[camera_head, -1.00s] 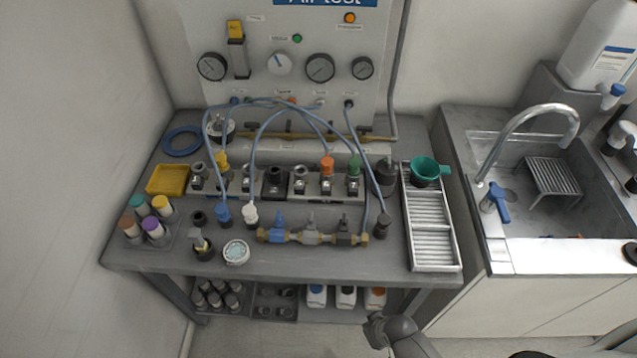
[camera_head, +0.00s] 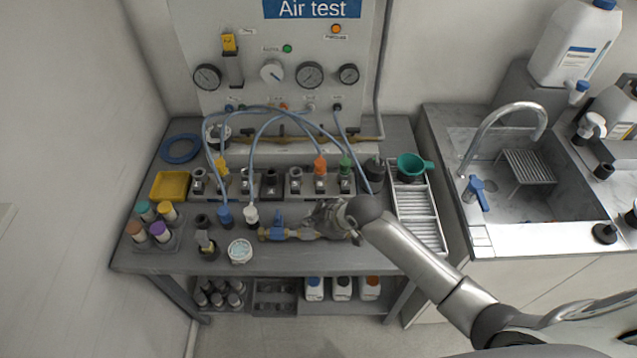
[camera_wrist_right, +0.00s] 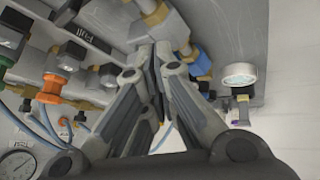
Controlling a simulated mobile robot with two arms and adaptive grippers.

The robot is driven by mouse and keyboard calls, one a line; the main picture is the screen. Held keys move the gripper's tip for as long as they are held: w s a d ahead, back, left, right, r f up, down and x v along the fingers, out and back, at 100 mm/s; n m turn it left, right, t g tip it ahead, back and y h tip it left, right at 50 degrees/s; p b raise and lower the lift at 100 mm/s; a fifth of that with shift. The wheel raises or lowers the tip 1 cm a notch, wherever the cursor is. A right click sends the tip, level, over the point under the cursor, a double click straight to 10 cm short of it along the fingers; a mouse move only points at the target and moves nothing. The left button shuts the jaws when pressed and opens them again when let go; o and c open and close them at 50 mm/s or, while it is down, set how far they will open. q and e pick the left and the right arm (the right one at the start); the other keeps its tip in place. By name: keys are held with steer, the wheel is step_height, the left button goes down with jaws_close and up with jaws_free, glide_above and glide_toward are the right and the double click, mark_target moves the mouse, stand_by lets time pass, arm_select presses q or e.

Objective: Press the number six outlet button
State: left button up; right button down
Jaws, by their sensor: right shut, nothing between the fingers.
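A row of metal outlet blocks (camera_head: 295,184) runs across the bench behind the brass valve line. Some carry coloured fittings: yellow, orange (camera_head: 320,165) and green (camera_head: 345,165). Numbers are too small to read, so I cannot tell which block is number six. My right gripper (camera_head: 328,214) is over the right part of the brass valve line, in front of the outlet row. In the right wrist view my right gripper (camera_wrist_right: 158,52) is shut and empty, its fingertips near the brass fittings. The orange fitting (camera_wrist_right: 50,90) shows left of them. My left gripper is out of view.
Blue hoses (camera_head: 252,150) arch from the gauge panel (camera_head: 300,40) to the outlets. A white rack (camera_head: 425,215) with a green funnel (camera_head: 411,165) is at the right.

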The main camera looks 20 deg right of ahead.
mark_target(318, 186)
steer(key=w+d+r+n+t, duration=0.1)
steer(key=w+d+r, duration=0.1)
steer(key=w+r, duration=0.3)
steer(key=w+d+r+n+t, duration=0.1)
steer(key=w+d+r+n, duration=0.1)
steer(key=w+r, duration=0.3)
steer(key=w+d, duration=0.1)
steer(key=w, duration=0.3)
steer(key=shift+w+p, duration=0.2)
steer(key=shift+p, duration=0.2)
steer(key=shift+f, duration=0.2)
step_height(318, 186, down, 9)
steer(key=b, duration=0.7)
steer(key=shift+r, duration=0.2)
steer(key=shift+f+b, duration=0.4)
steer(key=shift+b, duration=0.05)
steer(key=shift+f+b, duration=0.4)
steer(key=shift+f, duration=0.1)
stand_by(0.5)
steer(key=shift+r, duration=0.1)
stand_by(0.3)
steer(key=shift+r+p, duration=0.75)
steer(key=shift+r, duration=0.05)
